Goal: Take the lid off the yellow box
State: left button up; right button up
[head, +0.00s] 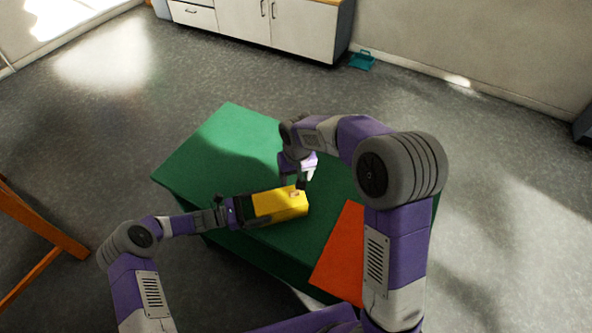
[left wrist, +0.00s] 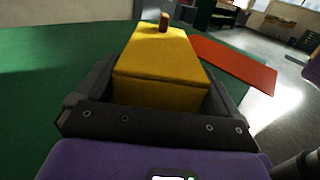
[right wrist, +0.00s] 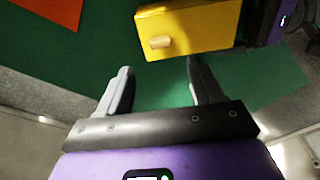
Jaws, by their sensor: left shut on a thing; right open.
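The yellow box (head: 262,216) lies on the green table (head: 215,150). Its yellow lid (left wrist: 160,48) is on, with a thin seam below it. A small brown knob (left wrist: 164,20) stands on the lid's far end; it also shows in the right wrist view (right wrist: 160,42). My left gripper (head: 246,208) is shut on the yellow box, a finger along each side. My right gripper (head: 303,182) is open and empty, close to the knob end. In the right wrist view its fingertips (right wrist: 158,68) are apart, with the knob ahead between them; I see no contact.
An orange-red sheet (head: 341,250) lies on the table's right part. The green table top is clear at the back left. A wooden frame (head: 40,225) stands on the floor at left. White cabinets (head: 300,28) and a teal object (head: 362,60) are far back.

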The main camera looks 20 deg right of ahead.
aim_at(295, 191)
jog(key=f, duration=0.6)
jog(key=w+f, duration=0.1)
jog(key=f, duration=0.2)
jog(key=shift+c, duration=0.2)
grip_shut()
jog(key=shift+r, duration=0.1)
jog(key=shift+r, duration=0.15)
dwell(0.5)
jog(key=shift+r, duration=0.95)
jog(key=shift+r, duration=2)
pick_arm(q)
jog(key=o, duration=1.1)
